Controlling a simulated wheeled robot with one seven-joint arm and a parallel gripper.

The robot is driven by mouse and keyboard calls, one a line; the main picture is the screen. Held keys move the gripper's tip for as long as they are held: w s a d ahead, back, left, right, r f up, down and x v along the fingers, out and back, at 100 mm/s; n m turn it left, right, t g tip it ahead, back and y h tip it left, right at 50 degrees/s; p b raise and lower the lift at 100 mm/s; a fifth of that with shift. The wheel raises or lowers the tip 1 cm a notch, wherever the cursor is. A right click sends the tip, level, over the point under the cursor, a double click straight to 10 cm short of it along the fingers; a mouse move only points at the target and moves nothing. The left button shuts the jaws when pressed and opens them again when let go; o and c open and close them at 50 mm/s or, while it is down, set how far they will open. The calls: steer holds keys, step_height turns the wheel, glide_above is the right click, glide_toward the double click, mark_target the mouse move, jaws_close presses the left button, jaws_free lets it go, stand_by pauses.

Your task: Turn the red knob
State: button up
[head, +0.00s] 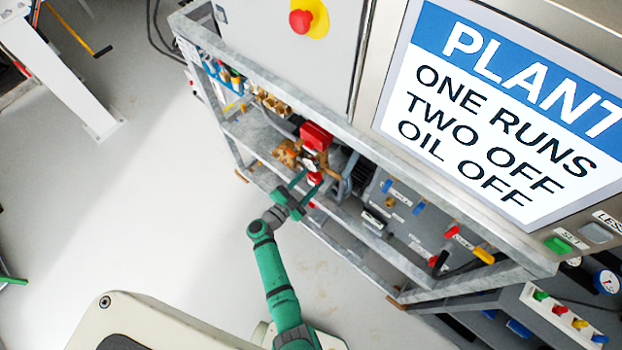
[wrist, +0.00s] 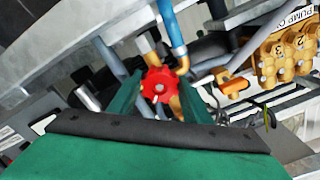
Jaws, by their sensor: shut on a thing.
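The red knob (wrist: 160,85) is a lobed handwheel with a pale centre screw, in the middle of the wrist view. It sits among brass and blue pipes. My gripper (wrist: 160,98) has one green finger on each side of the knob and is shut on it. In the head view the red knob (head: 315,178) shows small at my fingertips, at the front of the metal frame. My gripper (head: 310,183) reaches in there from below. The knob's stem and back are hidden.
A grey metal frame (head: 235,128) surrounds the pump parts, with a larger red part (head: 316,137) above the knob. Brass pump heads (wrist: 283,55) stand to the right in the wrist view. A plant sign (head: 490,120) hangs above.

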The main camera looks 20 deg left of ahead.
steer(key=m, duration=1.2)
steer(key=shift+r, duration=0.1)
steer(key=shift+m, duration=0.4)
steer(key=o, duration=1.1)
steer(key=shift+c, duration=0.2)
steer(key=v, duration=1.1)
